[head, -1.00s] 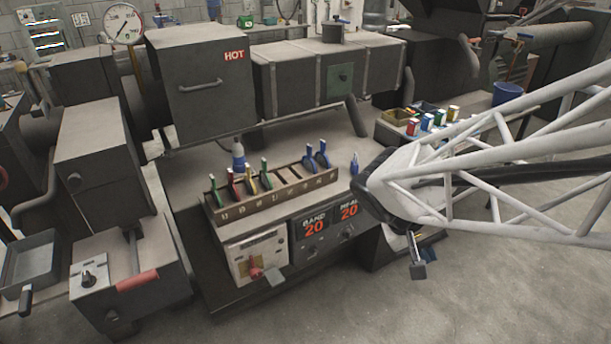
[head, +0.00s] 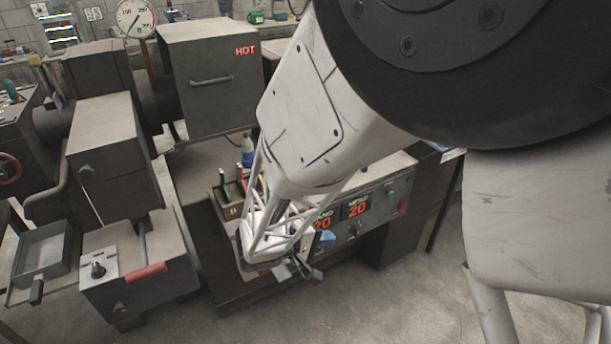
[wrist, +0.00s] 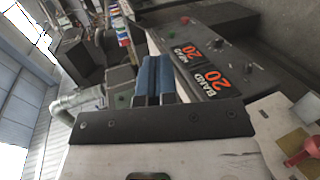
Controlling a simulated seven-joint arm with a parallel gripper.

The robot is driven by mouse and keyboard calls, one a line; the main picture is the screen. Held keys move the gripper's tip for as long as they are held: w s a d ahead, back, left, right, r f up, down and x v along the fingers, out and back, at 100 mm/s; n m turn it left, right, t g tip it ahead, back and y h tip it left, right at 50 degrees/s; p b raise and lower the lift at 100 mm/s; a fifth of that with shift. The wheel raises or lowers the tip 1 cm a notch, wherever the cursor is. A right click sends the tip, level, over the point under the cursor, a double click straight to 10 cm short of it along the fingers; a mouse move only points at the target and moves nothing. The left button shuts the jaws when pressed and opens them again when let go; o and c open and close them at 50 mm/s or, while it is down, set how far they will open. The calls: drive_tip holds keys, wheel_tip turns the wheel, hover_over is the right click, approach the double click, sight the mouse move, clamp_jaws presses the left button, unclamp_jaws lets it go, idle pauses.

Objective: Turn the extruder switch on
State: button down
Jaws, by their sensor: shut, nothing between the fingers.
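A white switch panel (wrist: 287,118) with a red lever (wrist: 305,153) shows at the right edge of the wrist view. I cannot read any label naming it as the extruder switch. In the head view my arm hides most of this panel. My gripper (head: 306,270) is low in front of the console, at the end of the white lattice arm. In the wrist view its blue fingers (wrist: 153,72) are shut and empty, left of the panel and apart from the lever. A second white plate with a black knob (head: 98,269) is on the left machine box.
A red handle (head: 146,272) juts from the left box. A box marked HOT (head: 210,80) stands behind. The floor in front (head: 390,300) is open.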

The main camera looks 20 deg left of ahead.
drive_tip(key=s+a+f+n+t+y, duration=0.4)
drive_tip(key=a+f, duration=0.5)
drive_tip(key=a, duration=0.3)
drive_tip(key=s+a+f+n+t+y, duration=0.4)
drive_tip(key=s+a+f+y, duration=0.2)
drive_tip(key=a+f, duration=0.3)
drive_tip(key=s+a, duration=0.1)
drive_tip(key=a, duration=0.3)
drive_tip(key=shift+a+f+n+t+y, duration=0.25)
drive_tip(key=shift+n+t+y, duration=0.05)
drive_tip(key=shift+y, duration=0.1)
drive_tip(key=w+d, duration=0.2)
drive_tip(key=w, duration=1)
drive_tip(key=shift+w+d, duration=0.35)
drive_tip(key=shift+d, duration=0.05)
